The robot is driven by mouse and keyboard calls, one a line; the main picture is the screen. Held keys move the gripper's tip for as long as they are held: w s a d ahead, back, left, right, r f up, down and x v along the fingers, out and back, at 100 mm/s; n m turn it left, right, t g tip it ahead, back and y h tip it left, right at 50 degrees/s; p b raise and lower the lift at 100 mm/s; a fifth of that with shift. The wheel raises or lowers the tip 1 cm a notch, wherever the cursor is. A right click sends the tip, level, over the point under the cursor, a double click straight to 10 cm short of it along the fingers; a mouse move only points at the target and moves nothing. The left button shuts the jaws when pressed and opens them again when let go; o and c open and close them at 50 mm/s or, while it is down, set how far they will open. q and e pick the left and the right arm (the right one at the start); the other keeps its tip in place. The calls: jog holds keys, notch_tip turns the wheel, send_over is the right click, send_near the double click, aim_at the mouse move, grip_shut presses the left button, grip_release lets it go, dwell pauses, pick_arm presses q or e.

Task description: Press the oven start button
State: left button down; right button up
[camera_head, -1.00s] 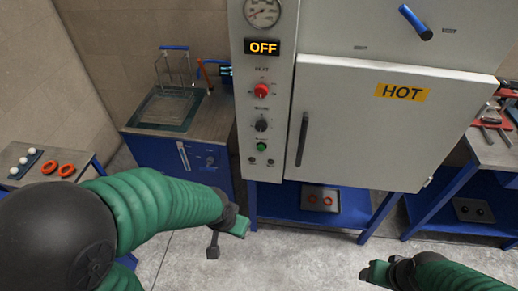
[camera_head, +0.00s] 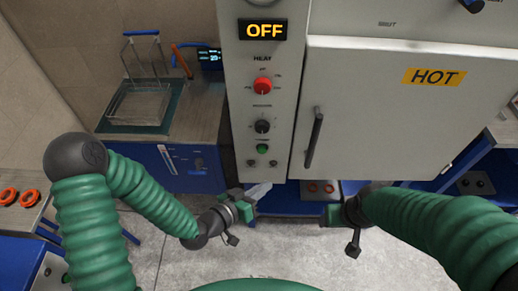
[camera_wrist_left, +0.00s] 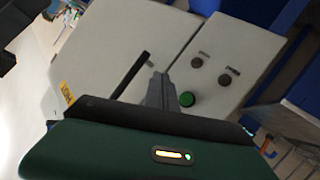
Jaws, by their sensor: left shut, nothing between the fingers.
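The display (camera_head: 263,29) above reads OFF. My left gripper (camera_head: 262,188) is shut and empty, below the green button and apart from it in the head view. In the left wrist view the shut fingertips (camera_wrist_left: 160,82) point at the oven front, just left of the green button (camera_wrist_left: 187,99). My right gripper (camera_head: 328,214) is low in front of the oven; its fingers are unclear.
The oven door (camera_head: 400,115) is shut, with a black handle (camera_head: 314,137) right of the panel and a HOT label (camera_head: 434,77). Left of the oven stands a blue cabinet (camera_head: 165,168) with a wire rack (camera_head: 146,62) on it. Floor is free in front.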

aim_at(262, 151)
pick_arm(q)
jog(key=w+a, duration=0.2)
jog(key=w, duration=0.7)
jog(key=shift+w+f, duration=0.15)
pick_arm(e)
jog(key=shift+w+a, duration=0.15)
jog(key=shift+a, duration=0.45)
dwell(0.5)
pick_arm(q)
jog(key=shift+d, duration=0.35)
pick_arm(e)
jog(key=shift+d, duration=0.3)
pick_arm(q)
jog(key=shift+a, duration=0.2)
pick_arm(e)
jog(key=shift+a, duration=0.2)
pick_arm(q)
jog(key=shift+w+d, duration=0.1)
jog(key=shift+w, duration=0.3)
pick_arm(e)
jog(key=shift+d, duration=0.1)
